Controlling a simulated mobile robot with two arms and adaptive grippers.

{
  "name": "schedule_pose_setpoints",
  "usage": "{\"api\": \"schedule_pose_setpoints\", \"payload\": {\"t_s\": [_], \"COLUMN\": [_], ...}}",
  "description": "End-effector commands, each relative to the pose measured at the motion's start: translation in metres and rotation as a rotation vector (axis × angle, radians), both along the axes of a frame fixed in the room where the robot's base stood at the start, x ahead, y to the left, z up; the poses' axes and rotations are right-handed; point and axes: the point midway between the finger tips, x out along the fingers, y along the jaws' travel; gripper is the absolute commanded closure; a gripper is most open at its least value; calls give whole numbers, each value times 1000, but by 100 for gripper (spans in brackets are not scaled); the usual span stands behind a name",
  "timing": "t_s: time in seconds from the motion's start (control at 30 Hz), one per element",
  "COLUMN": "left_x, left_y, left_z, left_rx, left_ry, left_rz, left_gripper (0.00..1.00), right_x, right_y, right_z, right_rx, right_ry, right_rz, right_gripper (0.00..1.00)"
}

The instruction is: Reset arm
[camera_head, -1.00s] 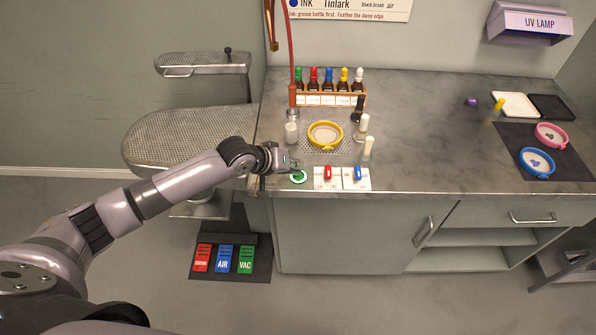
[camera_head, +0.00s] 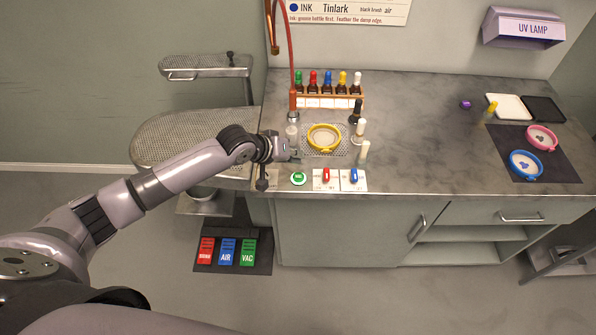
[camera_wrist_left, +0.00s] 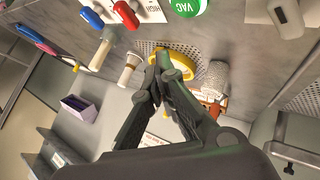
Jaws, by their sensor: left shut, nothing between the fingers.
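My left gripper (camera_head: 294,147) is above the left part of the counter, beside the yellow ring (camera_head: 324,138). In the left wrist view its dark fingers (camera_wrist_left: 158,66) meet at the tips with nothing between them. Part of the yellow ring (camera_wrist_left: 184,64) shows just behind the fingertips. My left arm reaches in from the left of the head view. The round green button (camera_head: 298,178) lies in front of the gripper and apart from it. My right gripper is not in either view.
Ink bottles (camera_head: 327,88) stand in a rack at the back. Red (camera_head: 326,175) and blue (camera_head: 353,175) switches sit at the front edge. Brushes stand right of the ring. The counter's middle (camera_head: 420,140) is clear. Coloured pedals (camera_head: 226,252) lie on the floor.

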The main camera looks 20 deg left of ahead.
Motion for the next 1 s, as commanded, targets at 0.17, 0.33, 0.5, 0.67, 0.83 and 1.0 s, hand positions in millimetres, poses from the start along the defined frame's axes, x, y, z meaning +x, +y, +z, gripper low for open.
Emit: {"api": "schedule_pose_setpoints", "payload": {"t_s": [0.17, 0.33, 0.5, 0.67, 0.83, 1.0], "left_x": [0, 0, -19, -86, -164, -217], "left_y": [0, 0, -18, -65, -76, -51], "left_z": [-1, -1, -10, -27, -30, -29], "left_rx": [0, 0, 18, 99, 238, 360], "left_ry": [0, 0, 6, 10, 11, 59], "left_rz": [0, 0, -48, -198, -297, -311], "left_gripper": [100, 100, 100, 100, 100, 100], "right_x": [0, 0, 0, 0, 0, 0], "right_y": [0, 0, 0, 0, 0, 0], "right_z": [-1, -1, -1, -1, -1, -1], "right_rx": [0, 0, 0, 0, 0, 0], "right_ry": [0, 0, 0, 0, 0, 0], "right_rz": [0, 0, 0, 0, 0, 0], "right_gripper": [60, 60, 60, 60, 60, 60]}}
